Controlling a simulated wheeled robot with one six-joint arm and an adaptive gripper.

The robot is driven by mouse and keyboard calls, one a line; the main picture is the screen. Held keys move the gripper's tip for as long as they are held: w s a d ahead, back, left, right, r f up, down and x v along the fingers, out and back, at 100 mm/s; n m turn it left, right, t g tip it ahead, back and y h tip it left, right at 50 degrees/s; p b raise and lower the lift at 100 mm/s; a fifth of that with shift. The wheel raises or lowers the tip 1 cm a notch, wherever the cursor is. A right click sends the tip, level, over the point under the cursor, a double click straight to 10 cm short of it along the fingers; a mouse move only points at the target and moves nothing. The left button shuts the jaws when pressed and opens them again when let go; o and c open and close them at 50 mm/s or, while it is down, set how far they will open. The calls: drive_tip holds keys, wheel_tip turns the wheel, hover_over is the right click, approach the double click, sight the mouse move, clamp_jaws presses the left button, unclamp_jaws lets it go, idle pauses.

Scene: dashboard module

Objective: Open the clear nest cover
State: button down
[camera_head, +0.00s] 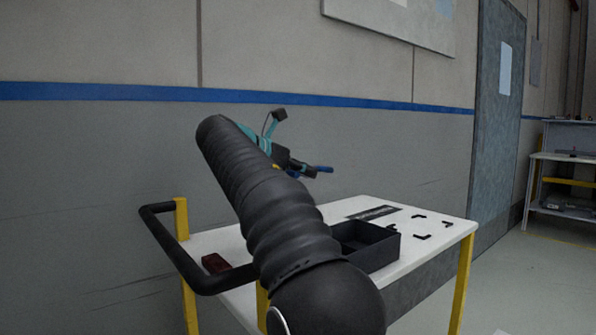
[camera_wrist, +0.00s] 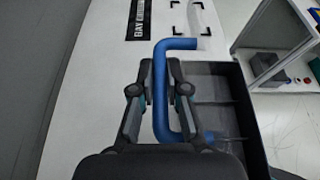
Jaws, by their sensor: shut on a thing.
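My gripper (camera_wrist: 160,76) is shut on a blue bent rod (camera_wrist: 160,95), which stands between its two fingers in the wrist view. The rod's upper end bends right, and its lower end also turns right near the tray. In the head view my gripper (camera_head: 296,167) is above the white table (camera_head: 212,240), with a bit of the blue rod (camera_head: 324,169) sticking out to its right. I cannot make out a clear cover or a nest in either view. My arm hides part of the table.
A dark open tray (camera_head: 388,252) with dividers stands on the table. A reddish-brown block (camera_head: 215,263) is at the left. A shelf unit (camera_head: 565,155) stands far right.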

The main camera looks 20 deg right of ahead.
drive_tip(key=shift+w+a+f, duration=0.1)
drive_tip(key=shift+w+f, duration=0.05)
drive_tip(key=shift+w, duration=0.05)
idle(0.3)
drive_tip(key=c, duration=1.2)
unclamp_jaws()
drive_tip(key=v, duration=1.2)
